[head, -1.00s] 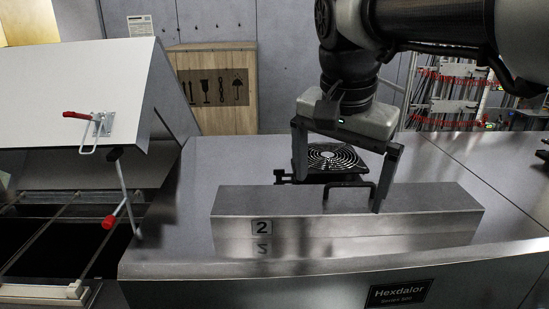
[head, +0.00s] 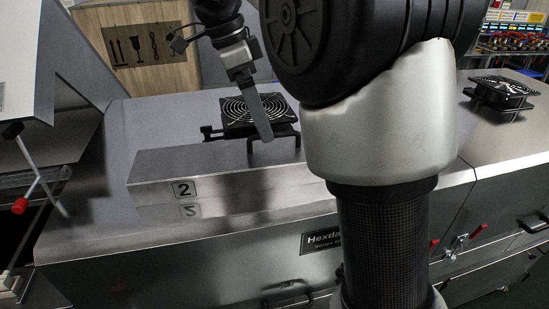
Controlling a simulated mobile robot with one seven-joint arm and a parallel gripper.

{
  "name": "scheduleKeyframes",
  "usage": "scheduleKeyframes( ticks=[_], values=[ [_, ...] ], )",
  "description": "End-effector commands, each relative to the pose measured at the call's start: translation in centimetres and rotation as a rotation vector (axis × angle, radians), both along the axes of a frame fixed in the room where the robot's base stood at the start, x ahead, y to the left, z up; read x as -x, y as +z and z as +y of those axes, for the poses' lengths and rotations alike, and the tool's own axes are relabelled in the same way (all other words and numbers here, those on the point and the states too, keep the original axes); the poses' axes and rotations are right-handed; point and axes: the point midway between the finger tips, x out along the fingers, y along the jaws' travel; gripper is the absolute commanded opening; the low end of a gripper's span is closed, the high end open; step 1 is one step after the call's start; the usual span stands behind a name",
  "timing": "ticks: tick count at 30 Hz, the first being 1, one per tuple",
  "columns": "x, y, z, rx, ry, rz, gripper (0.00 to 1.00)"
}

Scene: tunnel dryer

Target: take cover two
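Cover two is a long, low brushed-metal box (head: 205,188) with a "2" label on its front left, lying on the grey top of the dryer in the head view. A black bar handle (head: 275,138) stands on its top. The other finger is not distinguishable, so the opening is unclear. My arm hides the cover's right end.
A black fan (head: 247,109) sits behind the cover, and another fan (head: 502,91) is at right. A raised white lid (head: 62,70) and a red-tipped lever (head: 20,205) are at left. A wooden crate (head: 145,45) stands behind. Red-handled latches (head: 457,240) are on the front right.

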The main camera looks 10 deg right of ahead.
Motion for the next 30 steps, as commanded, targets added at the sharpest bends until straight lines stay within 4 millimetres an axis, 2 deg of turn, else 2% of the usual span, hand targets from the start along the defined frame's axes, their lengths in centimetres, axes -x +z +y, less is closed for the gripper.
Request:
scheduleKeyframes(
  ticks=[3, 11, 19, 23, 29, 30],
  values=[
    [0.1, -2.0, -0.7, 0.001, -0.001, 0.002, 1.0],
    [0.1, -3.7, -1.3, 0.0, 0.0, 0.001, 1.0],
    [0.4, -7.4, -2.6, 0.0, 0.0, 0.002, 1.0],
    [0.4, -8.1, -2.8, -0.001, 0.0, 0.0, 1.0],
    [0.3, -8.1, -2.8, -0.001, 0.0, -0.001, 1.0],
    [0.3, -8.1, -2.8, -0.001, 0.0, -0.001, 0.95]
  ],
)
